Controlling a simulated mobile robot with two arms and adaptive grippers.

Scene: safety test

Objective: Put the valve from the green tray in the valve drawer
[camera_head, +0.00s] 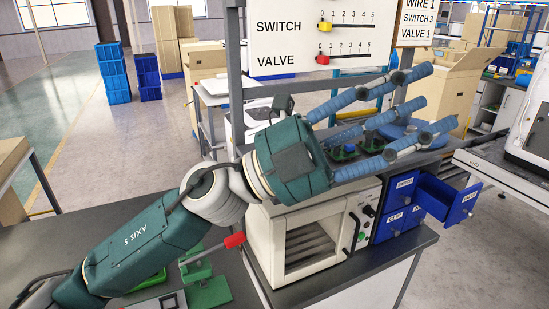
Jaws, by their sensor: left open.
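My left gripper (418,101) has blue segmented fingers, spread open. It reaches right above the top of a white cabinet, with nothing visibly held. Small green pieces with blue tops (345,151) show between and below the fingers, partly hidden; I cannot tell whether one is the valve or its green tray. A round blue thing (407,135) lies behind the fingers. Blue drawers (398,222) are set in the cabinet's right side. One drawer (450,196) is pulled out to the right; its label is too small to read surely. My right gripper is not in view.
A white oven-like box (300,245) stands left of the drawers. Green fixtures (207,290) and a red-handled lever (235,240) sit on the dark bench below my arm. A sign board (312,30) stands behind. A conveyor (510,170) is at right.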

